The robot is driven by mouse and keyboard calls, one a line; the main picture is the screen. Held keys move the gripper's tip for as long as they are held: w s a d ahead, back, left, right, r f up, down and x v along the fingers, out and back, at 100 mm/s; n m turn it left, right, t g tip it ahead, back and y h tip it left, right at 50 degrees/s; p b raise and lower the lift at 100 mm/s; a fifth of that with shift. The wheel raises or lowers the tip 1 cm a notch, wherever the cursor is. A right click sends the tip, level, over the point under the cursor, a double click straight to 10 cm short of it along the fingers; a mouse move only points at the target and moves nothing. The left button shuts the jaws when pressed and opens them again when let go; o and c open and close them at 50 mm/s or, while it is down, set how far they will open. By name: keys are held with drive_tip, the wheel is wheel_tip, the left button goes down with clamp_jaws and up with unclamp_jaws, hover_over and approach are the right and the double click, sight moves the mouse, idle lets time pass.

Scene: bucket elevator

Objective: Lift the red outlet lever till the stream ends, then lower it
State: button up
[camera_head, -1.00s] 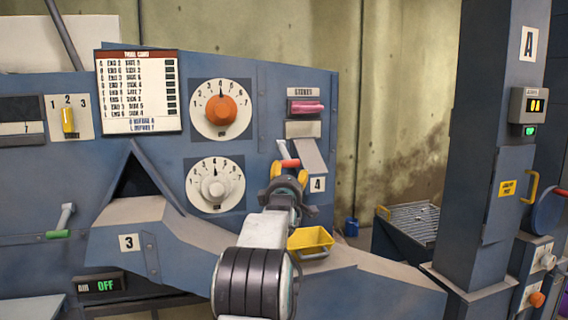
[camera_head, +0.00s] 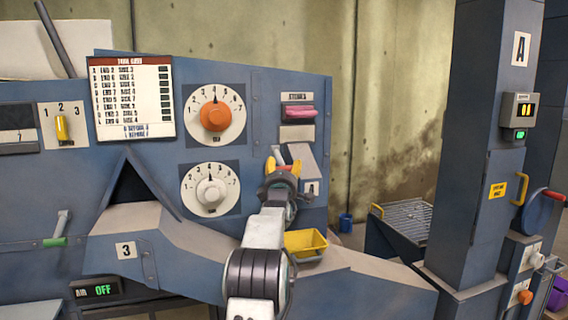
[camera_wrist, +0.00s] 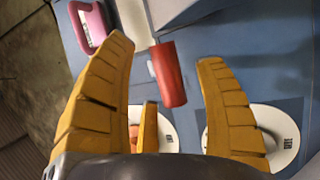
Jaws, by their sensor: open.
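The fingers are spread, with gaps on both sides of the grip. In the head view my gripper (camera_head: 284,170) is at the panel's right part, below the pink handle. It hides most of the lever there; only a little red (camera_head: 279,155) shows beside the grey spout (camera_head: 303,158). I cannot make out a stream in either view.
A yellow bucket (camera_head: 305,245) sits below my gripper on the sloping blue housing. A pink handle (camera_head: 298,112) is above, with an orange dial (camera_head: 215,116) and a white dial (camera_head: 211,193) to the left. A blue column (camera_head: 489,140) with lit displays stands right.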

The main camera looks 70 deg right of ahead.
drive_tip(key=shift+w+d+r, duration=0.1)
drive_tip(key=shift+d, duration=0.45)
drive_tip(key=shift+o, duration=0.3)
clamp_jaws()
drive_tip(key=shift+r+p, duration=0.15)
drive_tip(key=shift+p, duration=0.25)
